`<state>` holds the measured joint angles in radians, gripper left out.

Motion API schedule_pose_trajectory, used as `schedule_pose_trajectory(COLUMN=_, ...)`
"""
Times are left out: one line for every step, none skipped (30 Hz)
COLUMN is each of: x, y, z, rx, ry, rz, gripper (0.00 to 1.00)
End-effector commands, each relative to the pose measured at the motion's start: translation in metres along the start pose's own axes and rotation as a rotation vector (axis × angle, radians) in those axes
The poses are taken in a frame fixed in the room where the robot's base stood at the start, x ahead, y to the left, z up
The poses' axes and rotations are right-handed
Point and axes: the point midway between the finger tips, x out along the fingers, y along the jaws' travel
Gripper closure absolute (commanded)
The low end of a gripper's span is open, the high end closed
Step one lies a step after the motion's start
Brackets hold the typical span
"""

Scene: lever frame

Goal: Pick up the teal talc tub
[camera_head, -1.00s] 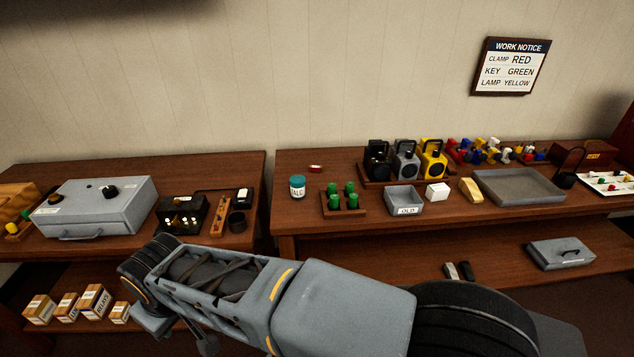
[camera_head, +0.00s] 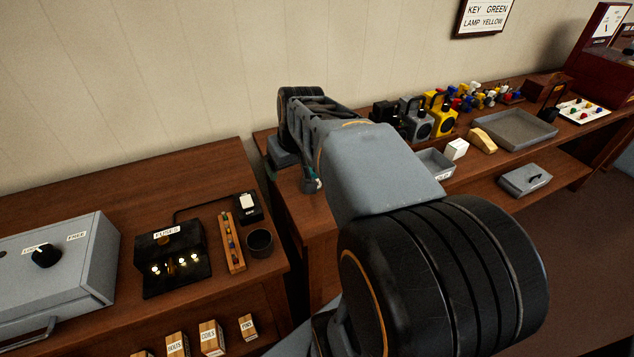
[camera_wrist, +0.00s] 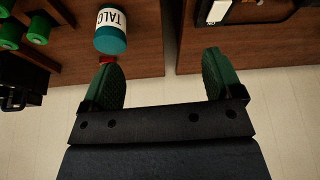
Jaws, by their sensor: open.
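The teal talc tub (camera_wrist: 111,34) shows in the wrist view at the top, left of centre, with its white TALC label facing me. It stands on the wooden table, near that table's edge. My gripper (camera_wrist: 160,72) is open and empty, with two green-padded fingers spread apart. The left finger is just below the tub in the picture; the tub is not between the fingers, and whether they touch is not clear.
Green cylinders (camera_wrist: 38,28) stand in a rack left of the tub. A small red object (camera_wrist: 107,60) lies by the left finger. A gap parts the two tables. Lamps (camera_head: 440,115), a grey tray (camera_head: 513,129) and a fuse block (camera_head: 172,258) stand on them.

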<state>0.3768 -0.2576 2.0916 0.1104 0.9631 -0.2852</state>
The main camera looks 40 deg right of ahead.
Motion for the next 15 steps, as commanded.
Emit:
schedule_pose_trajectory(x=0.012, y=0.026, z=-0.008, rx=0.033, ry=0.006, rz=0.013, gripper=0.10)
schedule_pose_trajectory(x=0.014, y=0.038, z=-0.012, rx=0.043, ry=0.011, rz=0.018, gripper=0.08)
schedule_pose_trajectory(x=0.015, y=0.053, z=-0.017, rx=0.056, ry=0.017, rz=0.024, gripper=0.08)
schedule_pose_trajectory(x=0.017, y=0.063, z=-0.020, rx=0.066, ry=0.020, rz=0.028, gripper=0.08)
schedule_pose_trajectory(x=0.018, y=0.072, z=-0.022, rx=0.072, ry=0.023, rz=0.032, gripper=0.08)
schedule_pose_trajectory(x=0.020, y=0.082, z=-0.025, rx=0.080, ry=0.026, rz=0.037, gripper=0.08)
schedule_pose_trajectory(x=0.023, y=0.088, z=-0.026, rx=0.084, ry=0.027, rz=0.039, gripper=0.08)
schedule_pose_trajectory(x=0.026, y=0.092, z=-0.027, rx=0.087, ry=0.029, rz=0.040, gripper=0.08)
schedule_pose_trajectory(x=0.032, y=0.097, z=-0.028, rx=0.090, ry=0.031, rz=0.042, gripper=0.08)
schedule_pose_trajectory(x=0.037, y=0.099, z=-0.029, rx=0.091, ry=0.030, rz=0.042, gripper=0.08)
schedule_pose_trajectory(x=0.042, y=0.100, z=-0.029, rx=0.091, ry=0.031, rz=0.042, gripper=0.08)
schedule_pose_trajectory(x=0.049, y=0.100, z=-0.030, rx=0.091, ry=0.031, rz=0.042, gripper=0.08)
schedule_pose_trajectory(x=0.054, y=0.100, z=-0.030, rx=0.090, ry=0.031, rz=0.042, gripper=0.08)
schedule_pose_trajectory(x=0.059, y=0.100, z=-0.031, rx=0.089, ry=0.032, rz=0.042, gripper=0.08)
schedule_pose_trajectory(x=0.067, y=0.100, z=-0.031, rx=0.088, ry=0.031, rz=0.041, gripper=0.08)
